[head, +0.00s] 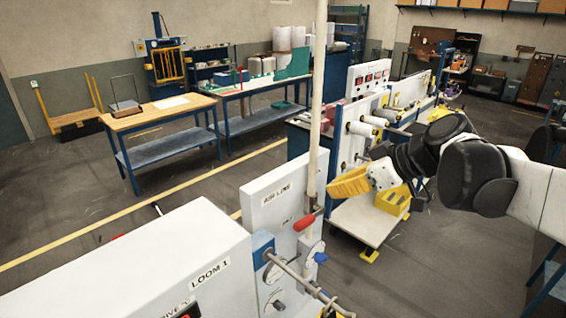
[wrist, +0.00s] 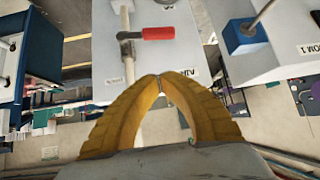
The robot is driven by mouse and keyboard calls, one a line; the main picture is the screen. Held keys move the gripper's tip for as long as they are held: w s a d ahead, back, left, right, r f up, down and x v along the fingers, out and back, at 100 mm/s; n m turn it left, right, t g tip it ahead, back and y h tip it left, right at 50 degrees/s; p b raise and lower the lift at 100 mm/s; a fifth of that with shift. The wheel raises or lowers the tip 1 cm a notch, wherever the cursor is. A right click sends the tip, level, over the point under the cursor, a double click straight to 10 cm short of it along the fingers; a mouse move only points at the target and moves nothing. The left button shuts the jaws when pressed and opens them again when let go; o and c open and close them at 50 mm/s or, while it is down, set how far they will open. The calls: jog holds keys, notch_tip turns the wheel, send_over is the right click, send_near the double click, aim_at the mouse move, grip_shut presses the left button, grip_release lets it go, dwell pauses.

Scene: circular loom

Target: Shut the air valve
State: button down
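The air valve's red lever (head: 304,222) is on the white AIR LINE panel (head: 270,208), at the foot of the pale vertical pipe (head: 318,110). In the wrist view the red lever (wrist: 158,33) sticks out sideways, roughly crosswise to the pipe (wrist: 126,14). My gripper (head: 338,188) has yellow fingers and hangs up and right of the lever in the head view. In the wrist view its fingertips (wrist: 158,78) meet with nothing between them. A visible gap separates them from the lever. The valve body is small and partly hidden.
The LOOM 1 cabinet (head: 150,270) stands at the front left. A blue block (head: 263,248) with a grey rod and a blue knob (head: 320,257) sit close below the lever. A white machine with spools (head: 365,130) stands behind my gripper.

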jog(key=r+m, duration=0.1)
jog(key=m, duration=0.1)
jog(key=p, duration=0.1)
send_over(305, 220)
jog(key=d, duration=0.1)
jog(key=shift+h, duration=0.4)
jog(key=f, duration=0.5)
jog(key=w+f, duration=0.1)
jog(key=f, duration=0.1)
jog(key=shift+f, duration=0.15)
jog(key=shift+s+f+p, duration=0.2)
jog(key=shift+f+p, duration=0.15)
jog(key=shift+f, duration=0.8)
jog(key=shift+s+f, duration=0.1)
jog(key=shift+f, duration=0.55)
jog(key=shift+f, duration=0.1)
jog(key=f+b, duration=0.2)
jog(key=b, duration=0.1)
jog(key=shift+s+a, duration=0.2)
jog(key=shift+s, duration=0.05)
jog(key=shift+r, duration=0.1)
jog(key=shift+r+g, duration=0.1)
jog(key=shift+g, duration=0.2)
